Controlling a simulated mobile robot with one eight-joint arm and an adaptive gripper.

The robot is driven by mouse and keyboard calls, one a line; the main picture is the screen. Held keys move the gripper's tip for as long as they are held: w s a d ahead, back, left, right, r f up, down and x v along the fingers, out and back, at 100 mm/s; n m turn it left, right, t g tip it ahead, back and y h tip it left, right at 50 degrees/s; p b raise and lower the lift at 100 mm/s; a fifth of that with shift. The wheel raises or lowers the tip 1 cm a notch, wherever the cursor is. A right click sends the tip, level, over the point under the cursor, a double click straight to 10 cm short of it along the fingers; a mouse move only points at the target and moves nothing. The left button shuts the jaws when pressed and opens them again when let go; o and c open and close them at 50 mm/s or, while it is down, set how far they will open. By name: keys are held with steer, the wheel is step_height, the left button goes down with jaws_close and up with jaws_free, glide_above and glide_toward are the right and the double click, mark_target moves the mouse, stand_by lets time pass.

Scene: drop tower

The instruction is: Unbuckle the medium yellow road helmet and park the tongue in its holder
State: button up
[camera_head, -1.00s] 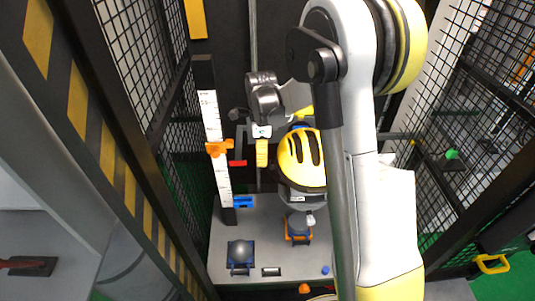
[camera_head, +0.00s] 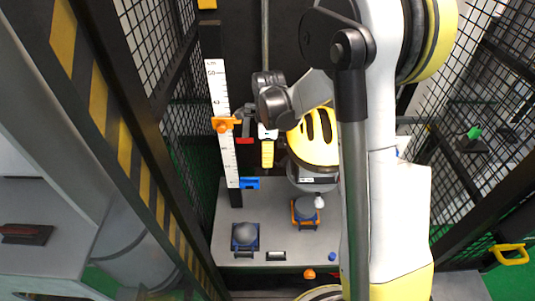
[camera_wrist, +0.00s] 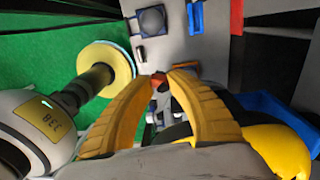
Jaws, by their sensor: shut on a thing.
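The yellow helmet (camera_head: 314,138) with black vents sits on a grey headform, and my arm hides its right side. In the wrist view its yellow and black shell (camera_wrist: 278,148) is at the lower right. My gripper (camera_head: 267,164) points down just left of the helmet. In the wrist view the yellow fingers of my gripper (camera_wrist: 159,78) meet at their tips on a small red-orange piece (camera_wrist: 158,82), which looks like the buckle tongue. The fingers cover most of it. I cannot make out the strap, the buckle body or the tongue's holder for certain.
A white scale (camera_head: 222,110) with an orange slider (camera_head: 226,124) and a blue block (camera_head: 249,183) stands left. Dark domed anvils, one on a blue base (camera_head: 244,238) and one on an orange base (camera_head: 305,212), sit on the grey plate (camera_head: 226,215). Mesh walls close both sides.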

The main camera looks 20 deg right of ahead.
steer(key=shift+s+a+f, duration=0.1)
steer(key=shift+s+f, duration=0.15)
steer(key=shift+f, duration=0.15)
steer(key=shift+s+d+b, duration=0.9)
steer(key=shift+s+d, duration=3.45)
steer(key=shift+s, duration=2.9)
steer(key=shift+s+d+r, duration=0.65)
steer(key=shift+s+d, duration=0.95)
steer(key=shift+d, duration=8.45)
steer(key=shift+w+d+r+p, duration=2.85)
steer(key=shift+w+r, duration=0.65)
steer(key=shift+r, duration=0.75)
steer(key=w+a+n+p, duration=0.2)
steer(key=w+n+p, duration=0.4)
steer(key=w+n, duration=0.7)
steer(key=shift+w+a+f+n+h, duration=0.3)
steer(key=shift+w+a, duration=0.05)
steer(key=shift+w, duration=1)
